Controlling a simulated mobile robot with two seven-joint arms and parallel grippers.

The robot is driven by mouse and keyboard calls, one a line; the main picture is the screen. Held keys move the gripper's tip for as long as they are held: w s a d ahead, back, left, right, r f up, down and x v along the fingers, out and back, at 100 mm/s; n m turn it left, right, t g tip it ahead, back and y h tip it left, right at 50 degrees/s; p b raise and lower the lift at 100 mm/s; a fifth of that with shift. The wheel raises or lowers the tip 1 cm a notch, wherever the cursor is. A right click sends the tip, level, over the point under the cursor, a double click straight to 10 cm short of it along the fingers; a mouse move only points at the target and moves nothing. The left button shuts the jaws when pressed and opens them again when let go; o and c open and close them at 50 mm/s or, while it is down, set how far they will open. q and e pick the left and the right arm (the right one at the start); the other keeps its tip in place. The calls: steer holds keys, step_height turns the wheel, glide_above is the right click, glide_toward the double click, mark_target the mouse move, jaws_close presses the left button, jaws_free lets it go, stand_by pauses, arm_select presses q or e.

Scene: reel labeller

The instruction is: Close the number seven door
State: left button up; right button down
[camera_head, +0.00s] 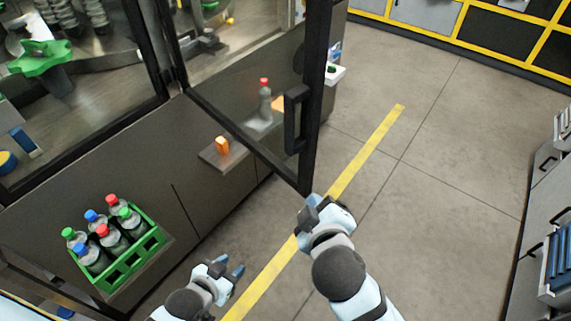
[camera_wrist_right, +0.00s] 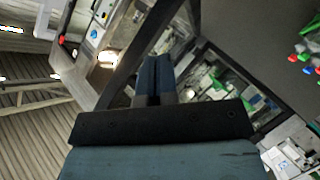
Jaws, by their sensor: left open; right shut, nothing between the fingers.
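A glass door (camera_head: 240,95) with a black frame stands swung open from the machine. Its dark handle (camera_head: 296,118) is on the outer upright near its free edge. No number is readable on it. My right gripper (camera_head: 308,212) is shut and empty, close to the lower free corner of the door in the head view. I cannot tell whether it touches the frame. In the right wrist view its fingers (camera_wrist_right: 154,78) are together, with a dark frame bar (camera_wrist_right: 135,60) behind them. My left gripper (camera_head: 232,268) is open and empty, low in front of the machine.
A green crate (camera_head: 133,262) of bottles with red, blue and green caps stands at lower left. A small shelf (camera_head: 226,157) with an orange item is on the machine front. Drawer cabinets (camera_head: 545,200) stand at right. The floor between, with a yellow line (camera_head: 372,145), is clear.

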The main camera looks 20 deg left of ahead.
mark_target(286, 144)
steer(key=s+a+r+n+t+b, duration=0.2)
steer(key=s+a+r+n+t, duration=0.3)
steer(key=s+a+r+n, duration=0.35)
arm_select(q)
steer(key=shift+s+d+r+h+p, duration=0.1)
steer(key=shift+s+d+h+p, duration=0.15)
steer(key=shift+d+p, duration=0.55)
steer(key=shift+s+d+h+p, duration=0.25)
steer(key=shift+d+p, duration=0.45)
steer(key=shift+d, duration=0.15)
arm_select(e)
steer(key=shift+m+h, duration=0.4)
steer(key=shift+m, duration=0.55)
steer(key=shift+w+d, duration=0.2)
steer(key=shift+w, duration=1.65)
steer(key=shift+w+d, duration=0.25)
steer(key=shift+w, duration=1.65)
steer(key=shift+w+d, duration=0.2)
steer(key=shift+w, duration=1.65)
